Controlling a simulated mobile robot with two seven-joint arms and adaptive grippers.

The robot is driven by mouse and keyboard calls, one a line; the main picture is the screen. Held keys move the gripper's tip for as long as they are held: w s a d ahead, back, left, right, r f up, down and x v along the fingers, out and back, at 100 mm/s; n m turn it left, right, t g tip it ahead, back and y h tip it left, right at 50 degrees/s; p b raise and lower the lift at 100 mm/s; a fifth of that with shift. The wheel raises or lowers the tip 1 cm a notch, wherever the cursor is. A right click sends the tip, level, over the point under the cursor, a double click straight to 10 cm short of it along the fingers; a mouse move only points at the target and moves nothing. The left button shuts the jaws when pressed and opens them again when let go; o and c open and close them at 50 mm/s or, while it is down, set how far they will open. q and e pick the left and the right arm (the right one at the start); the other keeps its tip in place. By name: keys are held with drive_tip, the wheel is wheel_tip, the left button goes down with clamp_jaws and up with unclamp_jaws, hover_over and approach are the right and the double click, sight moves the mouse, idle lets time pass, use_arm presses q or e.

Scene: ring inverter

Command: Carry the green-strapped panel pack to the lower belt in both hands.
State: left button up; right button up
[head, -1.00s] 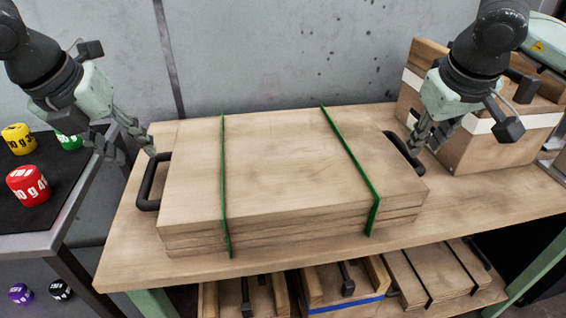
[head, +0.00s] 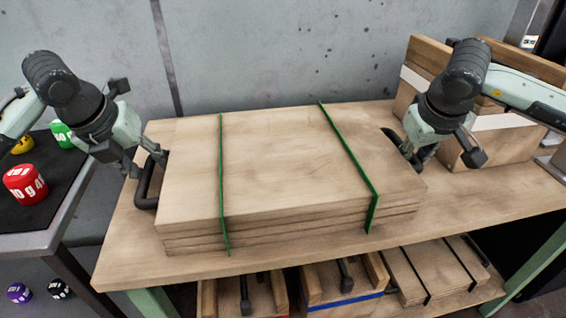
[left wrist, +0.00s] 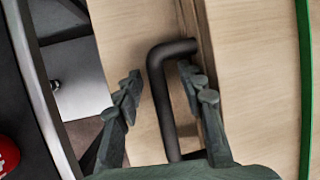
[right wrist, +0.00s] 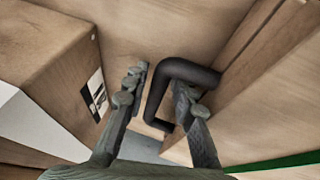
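The panel pack (head: 275,175) is a flat stack of light wooden boards with two green straps (head: 350,155), lying on the wooden workbench. It has a black handle at each end. My left gripper (head: 143,168) is at the left handle (head: 148,188); in the left wrist view its open fingers (left wrist: 165,95) stand on either side of that handle (left wrist: 163,100), apart from it on the left. My right gripper (head: 412,158) is at the right handle (head: 391,135); in the right wrist view its open fingers (right wrist: 157,88) straddle the black handle (right wrist: 185,72).
The workbench (head: 480,215) has free room right of the pack. A wooden box with a white band (head: 490,122) stands behind my right gripper. A side table with weights (head: 25,184) is at left. A lower shelf holds wooden crates (head: 330,300) and a black-strapped pack (head: 440,275).

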use_arm(q)
drive_tip(key=shift+c, duration=0.2)
use_arm(e)
drive_tip(key=shift+c, duration=0.3)
use_arm(q)
drive_tip(key=c, duration=0.5)
use_arm(e)
drive_tip(key=c, duration=0.5)
use_arm(q)
clamp_jaws()
use_arm(e)
clamp_jaws()
use_arm(q)
drive_tip(key=shift+w+r, duration=0.2)
drive_tip(key=shift+r, duration=0.15)
use_arm(e)
drive_tip(key=shift+w+r, duration=0.2)
drive_tip(key=shift+r, duration=0.15)
